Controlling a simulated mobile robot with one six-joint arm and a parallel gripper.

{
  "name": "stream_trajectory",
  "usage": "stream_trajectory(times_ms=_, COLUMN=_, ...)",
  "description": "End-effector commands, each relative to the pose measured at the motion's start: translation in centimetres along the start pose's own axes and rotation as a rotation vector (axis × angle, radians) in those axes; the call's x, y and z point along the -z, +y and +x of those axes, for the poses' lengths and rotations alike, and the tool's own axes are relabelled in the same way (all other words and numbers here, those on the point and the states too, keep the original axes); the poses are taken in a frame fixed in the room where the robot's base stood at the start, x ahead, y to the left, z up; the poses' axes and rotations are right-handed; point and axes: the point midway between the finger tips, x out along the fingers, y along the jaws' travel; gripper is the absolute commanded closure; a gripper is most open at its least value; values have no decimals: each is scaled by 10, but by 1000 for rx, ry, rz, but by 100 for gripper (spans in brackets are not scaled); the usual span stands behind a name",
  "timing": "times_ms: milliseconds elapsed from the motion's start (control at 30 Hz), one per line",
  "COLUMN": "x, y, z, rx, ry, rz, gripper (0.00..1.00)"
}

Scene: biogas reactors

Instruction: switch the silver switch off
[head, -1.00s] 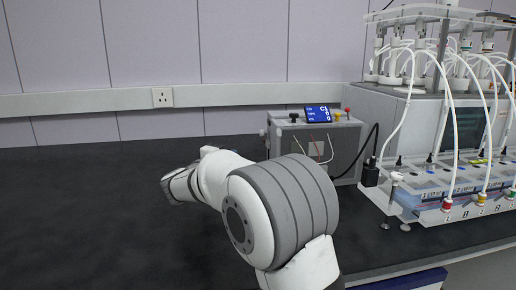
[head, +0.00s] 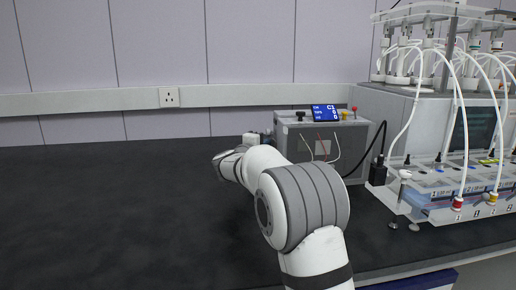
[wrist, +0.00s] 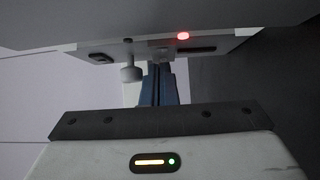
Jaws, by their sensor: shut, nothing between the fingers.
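The grey control box (head: 345,150) with a lit blue display (head: 325,113) stands on the black bench, right of my arm's end. In the wrist view a face of a grey housing (wrist: 200,52) fills the upper part. A small pale silver-grey knob or switch (wrist: 131,73) sticks out from it. I cannot tell its on or off position. My gripper (wrist: 158,70) has blue fingers, shut together and empty, with tips close to the housing just right of the knob. Contact cannot be made out. In the head view my arm hides the fingers.
A red light (wrist: 183,36) glows on the housing, near dark slots. The reactor rack (head: 440,185) with white tubes stands to the right. A black cable (head: 375,145) runs beside the control box. The bench (head: 100,220) on the left is clear.

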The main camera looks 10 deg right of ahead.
Motion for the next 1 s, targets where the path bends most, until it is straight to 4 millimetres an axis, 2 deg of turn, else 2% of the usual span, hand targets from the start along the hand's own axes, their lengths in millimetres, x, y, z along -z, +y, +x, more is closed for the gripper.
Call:
stream_trajectory(times_ms=333, x=-2, y=0, z=1, rx=0, ry=-3, rz=0, gripper=100)
stream_trajectory(times_ms=433, x=-8, y=0, z=8, rx=0, ry=-27, rz=1, gripper=100)
stream_trajectory(times_ms=667, x=-4, y=0, z=4, rx=0, ry=-20, rz=1, gripper=100)
stream_trajectory(times_ms=867, x=12, y=-1, z=-5, rx=0, ry=-20, rz=0, gripper=100)
stream_trajectory(times_ms=967, x=28, y=-1, z=-16, rx=0, ry=-22, rz=2, gripper=100)
stream_trajectory(times_ms=1000, x=31, y=2, z=-26, rx=0, ry=-20, rz=0, gripper=100)
